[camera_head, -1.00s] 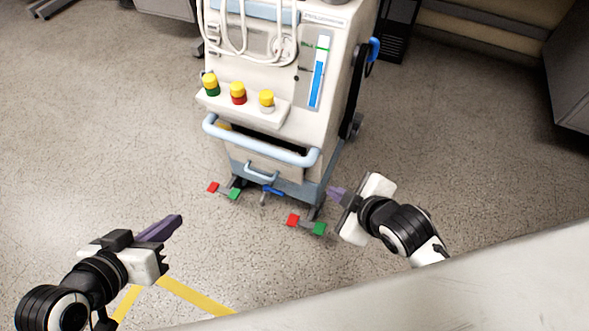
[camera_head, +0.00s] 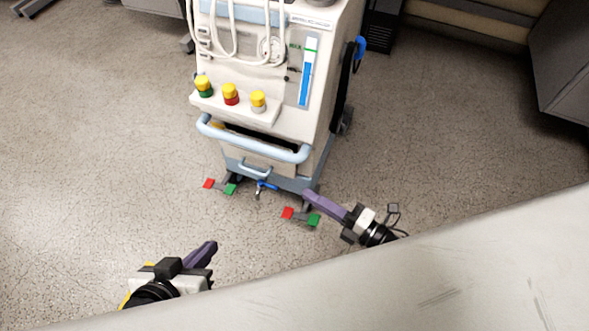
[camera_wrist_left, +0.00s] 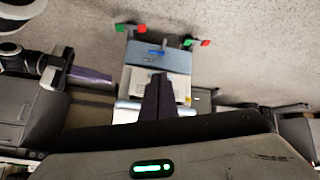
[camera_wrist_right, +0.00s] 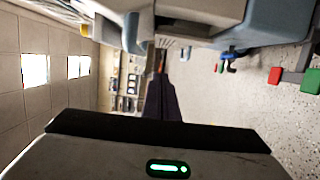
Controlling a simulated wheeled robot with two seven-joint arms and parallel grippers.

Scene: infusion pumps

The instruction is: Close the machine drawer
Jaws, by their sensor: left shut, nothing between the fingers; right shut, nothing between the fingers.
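The white machine (camera_head: 275,60) stands on the floor ahead in the head view. Its drawer (camera_head: 278,165) is low on the front, below a thick light-blue bar, with a small blue handle (camera_head: 254,171). A dark gap shows above the drawer front, so it looks pulled out; how far is hard to tell. My left gripper (camera_head: 212,245) is shut and empty, left of and nearer than the machine. My right gripper (camera_head: 307,194) is shut and empty, its tip by the machine's lower right corner in the picture; contact cannot be told. The drawer front shows upside down in the left wrist view (camera_wrist_left: 174,88).
The light-blue bar (camera_head: 255,140) juts out in front of the drawer. Red and green pedals (camera_head: 287,213) stick out near the floor. Three yellow-topped knobs (camera_head: 230,93) sit above the bar. The floor left of the machine is clear.

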